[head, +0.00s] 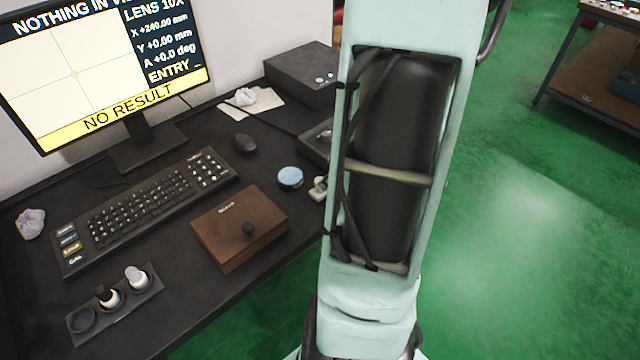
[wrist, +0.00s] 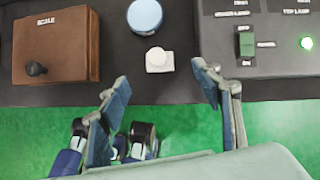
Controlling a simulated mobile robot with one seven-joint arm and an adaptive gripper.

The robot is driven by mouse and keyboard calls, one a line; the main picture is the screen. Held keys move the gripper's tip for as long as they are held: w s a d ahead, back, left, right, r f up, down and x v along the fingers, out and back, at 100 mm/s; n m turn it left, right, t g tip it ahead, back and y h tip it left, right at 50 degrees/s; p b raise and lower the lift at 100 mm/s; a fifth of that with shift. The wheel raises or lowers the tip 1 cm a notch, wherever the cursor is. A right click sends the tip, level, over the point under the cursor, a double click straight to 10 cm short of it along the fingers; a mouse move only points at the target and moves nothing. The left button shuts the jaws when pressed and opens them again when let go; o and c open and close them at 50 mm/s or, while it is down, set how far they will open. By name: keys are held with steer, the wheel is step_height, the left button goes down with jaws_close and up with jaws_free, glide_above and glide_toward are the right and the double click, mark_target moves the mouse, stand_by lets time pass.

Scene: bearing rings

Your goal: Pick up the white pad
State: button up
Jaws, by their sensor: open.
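A small white block-like piece with a rounded top, which looks like the white pad (wrist: 158,61), lies near the front edge of the black desk in the wrist view. In the head view the pad (head: 318,189) is partly hidden behind my arm. My gripper (wrist: 162,85) is open and empty, its fingers spread wide. In the wrist view the pad shows between and just beyond the fingertips, apart from both. I cannot tell the height of the fingertips above the desk. My gripper is not visible in the head view.
A round blue tin (wrist: 145,16) lies just behind the pad. A brown box with a knob (head: 240,228) is to its left, and a dark control panel (wrist: 270,50) with a green switch to its right. Keyboard (head: 150,210), mouse (head: 244,143) and monitor stand farther left. Green floor lies before the desk.

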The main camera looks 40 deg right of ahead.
mark_target(317, 193)
steer(key=b+x, duration=0.3)
steer(key=x, duration=0.7)
steer(key=shift+a, duration=0.1)
steer(key=shift+r, duration=0.15)
steer(key=c, duration=1.3)
